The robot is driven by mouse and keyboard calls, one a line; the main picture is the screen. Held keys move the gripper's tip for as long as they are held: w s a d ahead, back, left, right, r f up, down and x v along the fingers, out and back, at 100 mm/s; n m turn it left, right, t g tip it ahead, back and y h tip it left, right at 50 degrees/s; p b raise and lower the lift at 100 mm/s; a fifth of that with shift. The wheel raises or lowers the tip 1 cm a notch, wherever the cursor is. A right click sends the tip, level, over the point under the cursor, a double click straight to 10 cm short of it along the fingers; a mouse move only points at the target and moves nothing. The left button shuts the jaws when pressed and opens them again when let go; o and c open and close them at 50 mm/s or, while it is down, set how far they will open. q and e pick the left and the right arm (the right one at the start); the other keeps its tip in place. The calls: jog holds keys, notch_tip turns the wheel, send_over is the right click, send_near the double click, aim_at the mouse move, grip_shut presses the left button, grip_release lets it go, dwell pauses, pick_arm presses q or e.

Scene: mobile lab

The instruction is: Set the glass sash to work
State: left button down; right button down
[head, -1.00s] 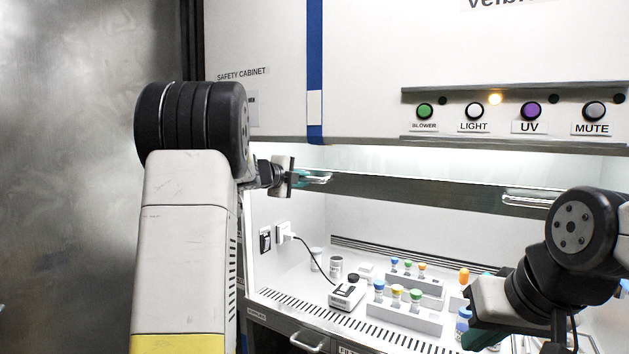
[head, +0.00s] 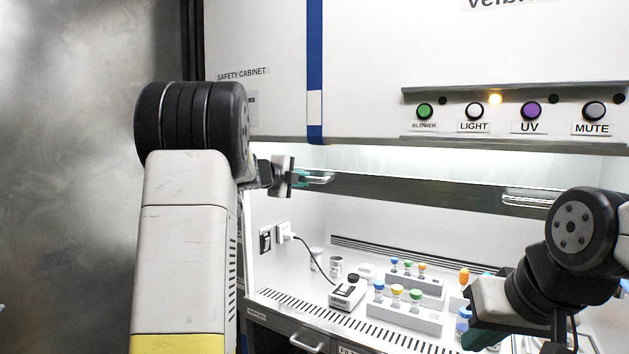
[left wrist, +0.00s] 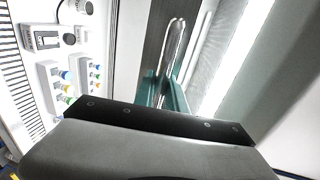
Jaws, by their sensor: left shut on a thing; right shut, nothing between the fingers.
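The glass sash's dark lower rail (head: 415,188) runs across the safety cabinet's front, above the work opening. It has a left handle (head: 319,178) and a right handle (head: 530,198). My left gripper (head: 303,178) is shut on the left handle. In the left wrist view the teal fingers (left wrist: 165,92) close around the base of this clear bar handle (left wrist: 175,45). My right gripper (head: 482,338) is shut and empty, low at the right in front of the opening; its fingertips are partly hidden by its own body.
Inside the cabinet are tube racks (head: 400,312) with coloured caps, a small device (head: 348,293) with a cord to a wall socket, and jars (head: 336,267). Above the opening is a button panel (head: 500,112) with a lit amber lamp. A metal wall (head: 70,180) stands left.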

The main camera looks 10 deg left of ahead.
pick_arm(q)
notch_tip(320, 180, down, 25)
jog(key=shift+f, duration=0.15)
dwell(0.5)
jog(key=c, duration=1.4)
grip_release()
jog(key=shift+v, duration=3.95)
